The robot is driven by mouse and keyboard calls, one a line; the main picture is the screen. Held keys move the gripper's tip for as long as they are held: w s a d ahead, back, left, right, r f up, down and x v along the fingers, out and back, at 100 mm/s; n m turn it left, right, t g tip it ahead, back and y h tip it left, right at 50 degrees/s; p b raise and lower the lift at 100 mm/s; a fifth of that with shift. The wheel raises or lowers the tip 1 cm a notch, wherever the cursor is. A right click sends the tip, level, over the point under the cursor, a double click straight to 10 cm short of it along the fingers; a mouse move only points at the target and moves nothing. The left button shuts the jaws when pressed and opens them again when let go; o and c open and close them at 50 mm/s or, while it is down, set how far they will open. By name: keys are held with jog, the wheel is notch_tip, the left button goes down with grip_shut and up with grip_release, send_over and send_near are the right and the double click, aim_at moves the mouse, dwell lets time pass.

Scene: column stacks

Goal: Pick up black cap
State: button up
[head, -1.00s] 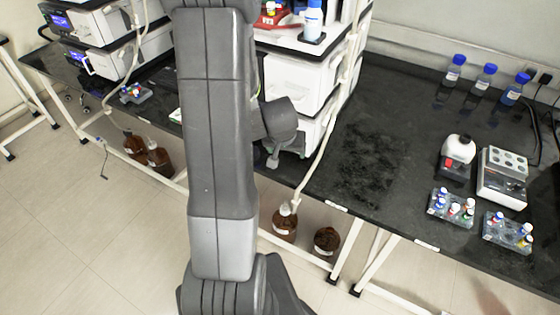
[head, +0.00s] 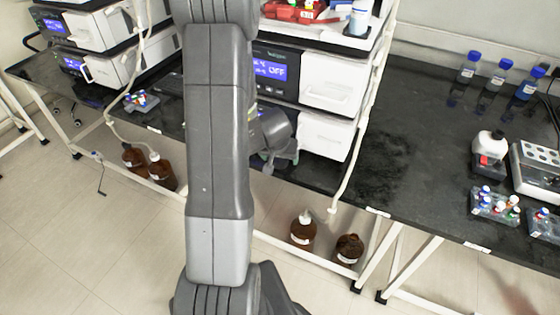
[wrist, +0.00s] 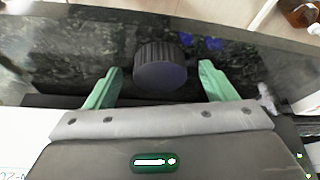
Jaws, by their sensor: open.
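The black cap (wrist: 161,67) is a round, ribbed dark cap in the upper middle of the wrist view. My gripper (wrist: 160,76) is open, with one green finger to the left of the cap and one to the right. Gaps show between the cap and both fingers, so neither seems to touch it. What lies under the cap is hidden. In the head view my arm blocks the middle, and I cannot make out the cap or the fingers there.
White instrument stacks (head: 331,84) stand on the black bench (head: 400,125), with a red tray and bottle on top. A white hose hangs beside them. Brown bottles (head: 303,231) stand below. Blue-capped bottles (head: 495,84) and vial racks (head: 494,204) are at right.

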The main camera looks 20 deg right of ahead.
jog(key=c, duration=1.1)
jog(key=shift+o, duration=0.2)
jog(key=shift+r, duration=0.15)
notch_tip(320, 180, up, 6)
jog(key=p, duration=0.6)
notch_tip(320, 180, up, 22)
jog(key=p, duration=0.5)
jog(key=shift+p, duration=0.4)
